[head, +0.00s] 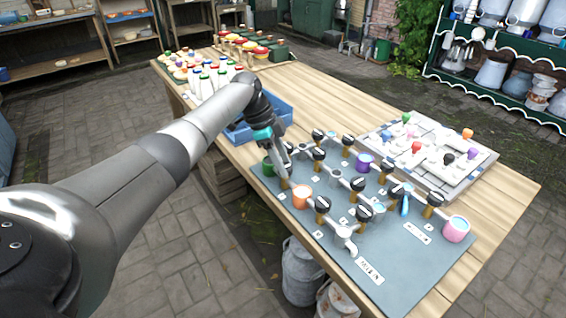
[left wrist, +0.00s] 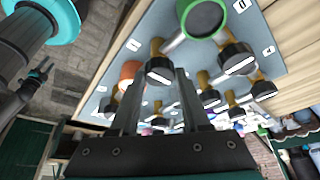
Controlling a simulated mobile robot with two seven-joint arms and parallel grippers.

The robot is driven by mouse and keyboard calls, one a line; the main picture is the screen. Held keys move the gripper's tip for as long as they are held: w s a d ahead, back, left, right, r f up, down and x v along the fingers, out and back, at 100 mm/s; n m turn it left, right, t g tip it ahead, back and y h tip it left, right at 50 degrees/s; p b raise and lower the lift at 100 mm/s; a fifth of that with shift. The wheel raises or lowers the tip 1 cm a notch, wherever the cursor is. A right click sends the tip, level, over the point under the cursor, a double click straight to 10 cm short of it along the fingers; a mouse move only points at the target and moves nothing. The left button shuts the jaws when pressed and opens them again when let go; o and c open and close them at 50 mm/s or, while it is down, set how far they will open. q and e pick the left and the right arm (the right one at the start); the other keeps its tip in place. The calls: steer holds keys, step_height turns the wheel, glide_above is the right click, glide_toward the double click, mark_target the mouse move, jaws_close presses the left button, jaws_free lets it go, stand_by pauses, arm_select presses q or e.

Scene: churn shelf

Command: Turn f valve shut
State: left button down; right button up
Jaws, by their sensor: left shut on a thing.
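The grey valve board (head: 390,275) lies on the wooden table and bears several brass valves with black knobs, each knob with a white bar. My left gripper (head: 285,172) reaches down onto it between the green cup (head: 268,168) and the orange cup (head: 301,197). In the left wrist view, the fingers (left wrist: 158,78) are shut on a black valve knob (left wrist: 158,69), its white bar facing the camera. The gripper hides this knob in the head view. The letter labels are too small to read surely. A dark shape in the left wrist view (left wrist: 40,72) seems to be my right gripper; its jaws are unclear.
Neighbouring knobs (head: 318,154) stand close to my left gripper. A blue crate (head: 243,130) is behind the arm. A pale board with coloured knobs (head: 440,155) lies to the right. White bottles (head: 212,78) stand at the far end. The table's right front corner is bare.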

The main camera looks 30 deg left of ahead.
arm_select(q)
steer(key=shift+c, duration=1.8)
jaws_free()
steer(key=shift+r, duration=0.1)
steer(key=p+v, duration=0.2)
steer(key=v, duration=1.3)
steer(key=shift+a, duration=0.2)
